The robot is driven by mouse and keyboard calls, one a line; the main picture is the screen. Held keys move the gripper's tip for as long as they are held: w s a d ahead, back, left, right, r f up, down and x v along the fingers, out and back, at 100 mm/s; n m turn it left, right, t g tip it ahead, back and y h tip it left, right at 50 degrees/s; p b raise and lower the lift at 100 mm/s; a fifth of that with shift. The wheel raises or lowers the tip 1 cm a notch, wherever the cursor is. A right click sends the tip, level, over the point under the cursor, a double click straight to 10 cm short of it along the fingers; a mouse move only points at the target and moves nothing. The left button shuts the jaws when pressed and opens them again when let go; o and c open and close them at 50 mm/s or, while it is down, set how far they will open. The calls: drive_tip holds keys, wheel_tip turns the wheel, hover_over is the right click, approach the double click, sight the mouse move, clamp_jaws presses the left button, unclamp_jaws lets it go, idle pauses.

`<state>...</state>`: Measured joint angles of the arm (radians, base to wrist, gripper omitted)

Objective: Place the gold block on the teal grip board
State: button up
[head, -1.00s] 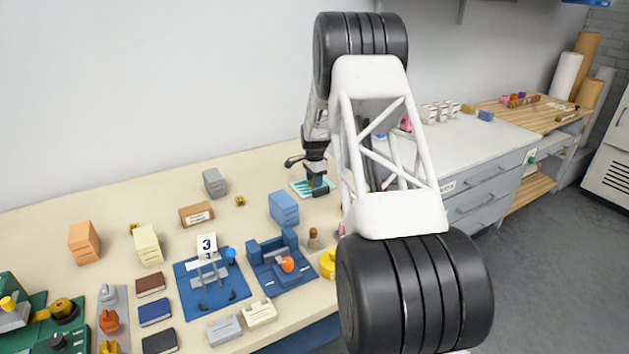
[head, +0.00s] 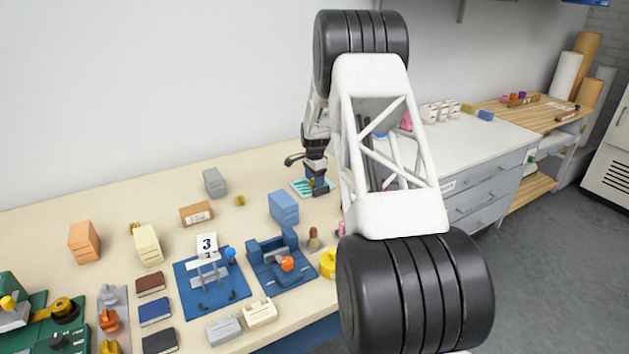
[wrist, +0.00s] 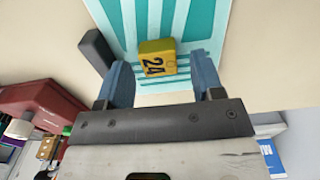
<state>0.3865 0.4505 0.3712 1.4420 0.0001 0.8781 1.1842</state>
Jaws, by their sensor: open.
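The gold block (wrist: 158,56), marked 24, sits on the teal grip board (wrist: 203,22), near the board's edge closest to my gripper in the wrist view. The board has pale and teal stripes; in the head view it (head: 299,187) lies at the far end of the bench near the wall. My gripper (wrist: 163,64) is open, with one blue finger on each side of the block.
A dark grey piece (wrist: 97,50) stands beside the left finger. On the bench, a blue box (head: 284,208), a grey box (head: 214,183) and a brown box (head: 196,213) stand nearby. My arm hides the bench right of the board. A grey drawer cabinet (head: 490,190) stands farther right.

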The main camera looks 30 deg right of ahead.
wheel_tip(320, 180, up, 11)
drive_tip(key=shift+r, duration=0.2)
idle(0.4)
idle(0.3)
drive_tip(key=shift+r, duration=0.1)
drive_tip(key=s+a+r+n+t, duration=0.1)
drive_tip(key=s+a+r+n, duration=0.3)
drive_tip(key=s+a+r, duration=0.65)
drive_tip(key=s+a+r+n, duration=0.5)
drive_tip(key=s+a+r, duration=0.2)
drive_tip(key=s+a, duration=0.65)
drive_tip(key=s+a+f+n, duration=0.1)
drive_tip(key=s+a+n, duration=0.2)
drive_tip(key=s, duration=0.8)
drive_tip(key=s+a+f+n+t, duration=0.1)
drive_tip(key=s+a+n, duration=0.2)
drive_tip(key=s, duration=0.8)
drive_tip(key=s+a+f+n, duration=0.1)
drive_tip(key=s+a, duration=0.4)
drive_tip(key=s, duration=0.6)
drive_tip(key=shift+s+f+n+t, duration=0.25)
drive_tip(key=shift+f+n+t, duration=0.05)
drive_tip(key=shift+n, duration=0.6)
